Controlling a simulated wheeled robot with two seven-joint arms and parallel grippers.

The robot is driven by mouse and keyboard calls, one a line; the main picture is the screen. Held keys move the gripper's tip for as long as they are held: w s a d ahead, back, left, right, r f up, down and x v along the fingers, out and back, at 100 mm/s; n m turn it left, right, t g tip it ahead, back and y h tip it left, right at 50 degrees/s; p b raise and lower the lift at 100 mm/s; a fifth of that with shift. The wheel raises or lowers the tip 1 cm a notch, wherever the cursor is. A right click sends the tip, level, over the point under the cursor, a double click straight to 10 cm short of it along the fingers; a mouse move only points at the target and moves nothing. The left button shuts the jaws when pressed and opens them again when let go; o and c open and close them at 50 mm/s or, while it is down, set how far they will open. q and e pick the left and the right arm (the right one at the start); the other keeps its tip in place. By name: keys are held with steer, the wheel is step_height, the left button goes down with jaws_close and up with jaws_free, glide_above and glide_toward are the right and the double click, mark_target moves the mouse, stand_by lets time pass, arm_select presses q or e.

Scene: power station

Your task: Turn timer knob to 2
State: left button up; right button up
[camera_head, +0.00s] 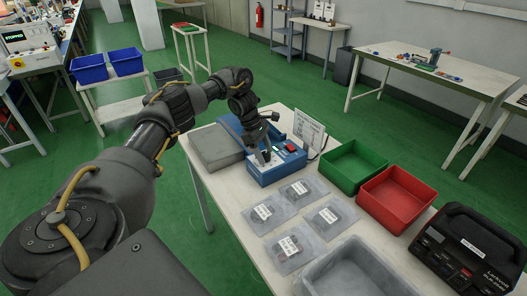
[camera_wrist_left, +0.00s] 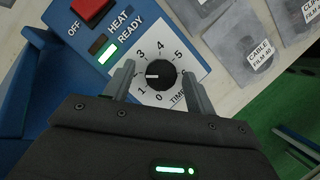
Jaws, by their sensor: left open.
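The blue device (camera_head: 275,165) with a red switch stands on the white table under my left gripper (camera_head: 262,157). In the left wrist view, its black round timer knob (camera_wrist_left: 161,75) sits on a white dial plate (camera_wrist_left: 166,98) marked with numbers. The knob's white mark points left, between the 1 and the 3. My left gripper (camera_wrist_left: 160,78) is open, with one finger on each side of the knob and a gap to it on both sides. A green light (camera_wrist_left: 107,54) glows beside READY. My right gripper is in neither view.
Several labelled film packets (camera_head: 296,190) lie in front of the device. A green bin (camera_head: 352,166), a red bin (camera_head: 397,198), a grey tray (camera_head: 358,270) and a black case (camera_head: 468,250) stand further along the table. A grey box (camera_head: 215,147) is left of the device.

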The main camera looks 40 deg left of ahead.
arm_select(q)
steer(key=shift+r, duration=0.1)
steer(key=p+v, duration=0.2)
steer(key=v, duration=0.8)
steer(key=shift+r, duration=0.3)
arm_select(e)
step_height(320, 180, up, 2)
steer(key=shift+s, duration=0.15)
arm_select(q)
steer(key=shift+s+a, duration=0.1)
steer(key=shift+a, duration=0.1)
